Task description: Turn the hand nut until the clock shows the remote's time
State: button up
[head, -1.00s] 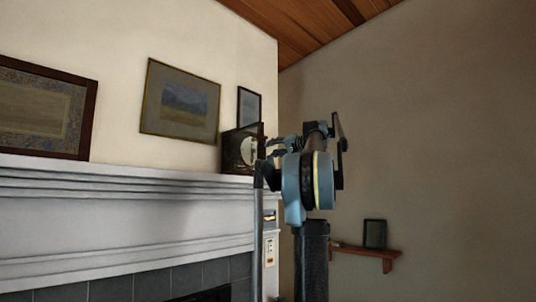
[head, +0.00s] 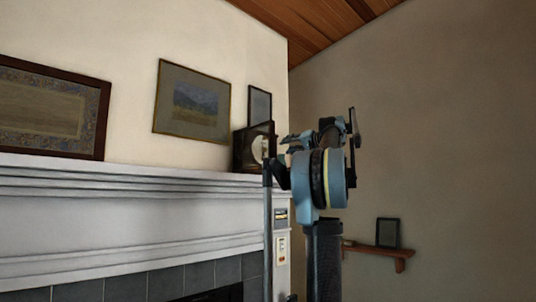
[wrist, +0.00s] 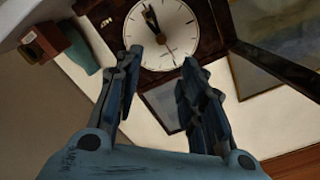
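The clock (head: 241,152) is a dark case with a pale round face, standing at the right end of the mantel. In the wrist view its face (wrist: 178,32) is close, at the top, with dark hands close together. A small dark nut (wrist: 161,38) shows at the hub. My gripper (wrist: 162,60) is open and empty, its fingertips apart just below the hub in the picture; contact with the nut is not visible. The remote (head: 281,250), pale with small buttons, hangs upright below the mantel end. Its display (head: 281,215) is too small to read.
The white mantel (head: 130,185) runs left from the clock. Framed pictures (head: 192,102) hang behind. A wall shelf (head: 385,254) with a small frame is at right. In the wrist view, a brown block (wrist: 52,38) and a teal object (wrist: 82,50) lie left of the clock.

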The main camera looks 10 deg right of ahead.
jog(key=x, duration=1.4)
jog(key=shift+w+a, duration=0.25)
jog(key=shift+w, duration=0.05)
grip_shut()
